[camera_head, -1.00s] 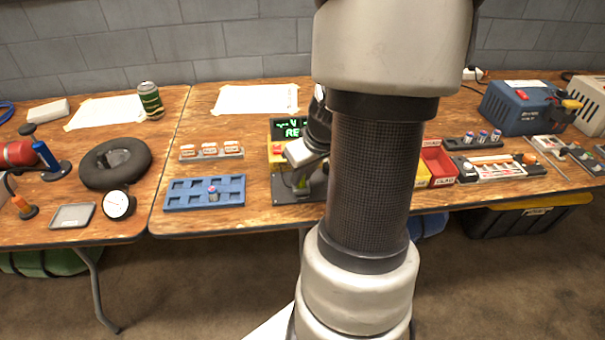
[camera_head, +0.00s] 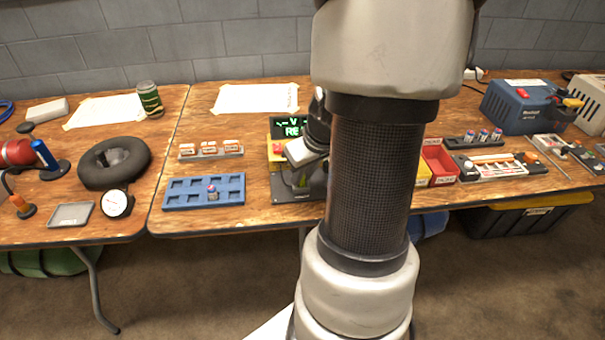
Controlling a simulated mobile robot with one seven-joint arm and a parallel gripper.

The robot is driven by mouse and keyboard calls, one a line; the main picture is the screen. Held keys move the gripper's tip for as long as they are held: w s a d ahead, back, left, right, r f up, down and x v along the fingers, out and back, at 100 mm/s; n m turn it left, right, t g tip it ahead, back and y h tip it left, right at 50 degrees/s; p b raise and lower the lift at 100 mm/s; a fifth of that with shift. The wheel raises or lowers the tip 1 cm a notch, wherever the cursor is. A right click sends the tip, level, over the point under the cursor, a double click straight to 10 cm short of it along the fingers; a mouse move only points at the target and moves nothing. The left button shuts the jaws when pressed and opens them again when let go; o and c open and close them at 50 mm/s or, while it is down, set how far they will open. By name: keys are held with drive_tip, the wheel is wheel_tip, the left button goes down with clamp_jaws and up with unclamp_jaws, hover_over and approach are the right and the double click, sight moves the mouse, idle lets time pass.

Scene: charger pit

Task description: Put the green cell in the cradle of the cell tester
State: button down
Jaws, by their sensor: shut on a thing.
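The cell tester (camera_head: 276,150) is a yellow unit with a lit green display and a dark base, on the table left of my arm. My arm hides its right side. My gripper (camera_head: 301,181) is low in front of the tester, just above its dark base.
A blue tray (camera_head: 172,203) with one cell (camera_head: 212,192) lies left of the tester, with a rack of white-and-orange blocks (camera_head: 209,149) behind it. Red and yellow bins (camera_head: 439,160) and a cell rack (camera_head: 470,140) stand right of my arm. A blue charger (camera_head: 515,108) is farther right.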

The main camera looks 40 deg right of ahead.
idle(0.3)
drive_tip(key=c, duration=1.6)
unclamp_jaws()
drive_tip(key=shift+o, duration=0.2)
drive_tip(key=shift+f, duration=0.1)
drive_tip(key=shift+r+p, duration=2.15)
drive_tip(key=shift+r, duration=1.4)
